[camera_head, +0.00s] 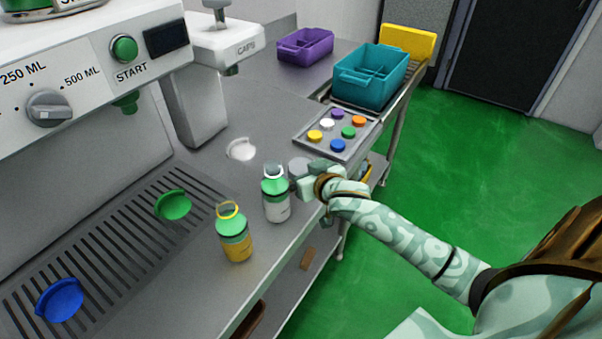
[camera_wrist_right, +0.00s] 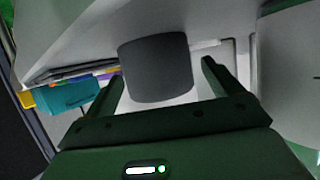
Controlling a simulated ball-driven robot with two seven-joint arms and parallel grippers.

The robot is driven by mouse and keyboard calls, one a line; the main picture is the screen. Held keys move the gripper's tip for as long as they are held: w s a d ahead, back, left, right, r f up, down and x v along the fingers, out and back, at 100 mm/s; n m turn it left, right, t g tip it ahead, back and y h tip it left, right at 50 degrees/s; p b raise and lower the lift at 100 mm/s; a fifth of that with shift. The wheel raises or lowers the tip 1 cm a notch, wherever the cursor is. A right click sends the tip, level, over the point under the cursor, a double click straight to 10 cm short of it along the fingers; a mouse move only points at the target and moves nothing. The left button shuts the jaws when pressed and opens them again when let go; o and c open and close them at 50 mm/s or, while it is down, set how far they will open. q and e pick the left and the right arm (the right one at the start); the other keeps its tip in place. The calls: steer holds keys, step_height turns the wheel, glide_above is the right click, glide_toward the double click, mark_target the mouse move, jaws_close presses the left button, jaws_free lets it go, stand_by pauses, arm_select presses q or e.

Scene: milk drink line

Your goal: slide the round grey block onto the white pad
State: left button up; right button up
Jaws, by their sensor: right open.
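The round grey block (camera_head: 298,167) stands on the steel counter, partly hidden by my right gripper (camera_head: 306,181) in the head view. In the right wrist view the block (camera_wrist_right: 155,68) is a dark grey cylinder between the two fingers (camera_wrist_right: 162,72). The fingers are open, with a gap visible at the right finger; contact at the left finger is unclear. The round white pad (camera_head: 240,149) lies flat on the counter, left of the block and apart from it. I cannot pick out the pad in the wrist view. My left gripper is not in view.
A green-and-white bottle (camera_head: 276,198) stands close left of my right gripper. A yellow-and-green bottle (camera_head: 235,236) stands nearer. A tray (camera_head: 305,142) of coloured caps and a teal crate (camera_head: 351,87) lie beyond. The dispenser column (camera_head: 195,105) rises behind the pad.

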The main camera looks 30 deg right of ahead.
mark_target(296, 167)
steer(key=shift+w+f, duration=0.15)
steer(key=shift+w, duration=0.3)
steer(key=shift+c, duration=0.3)
steer(key=c, duration=1.1)
steer(key=shift+w+a+r, duration=0.15)
steer(key=shift+w+a, duration=0.2)
steer(key=shift+w, duration=0.45)
steer(key=shift+w+a+r, duration=0.1)
steer(key=shift+w+a, duration=0.2)
steer(key=shift+w, duration=0.45)
steer(key=shift+c, duration=0.2)
steer(key=shift+s+f, duration=0.1)
steer(key=shift+s+d+f+p, duration=0.2)
steer(key=shift+s+p, duration=0.3)
steer(key=shift+p, duration=0.3)
steer(key=shift+s+d+p, duration=0.3)
steer(key=shift+s+p, duration=0.3)
steer(key=shift+s, duration=0.15)
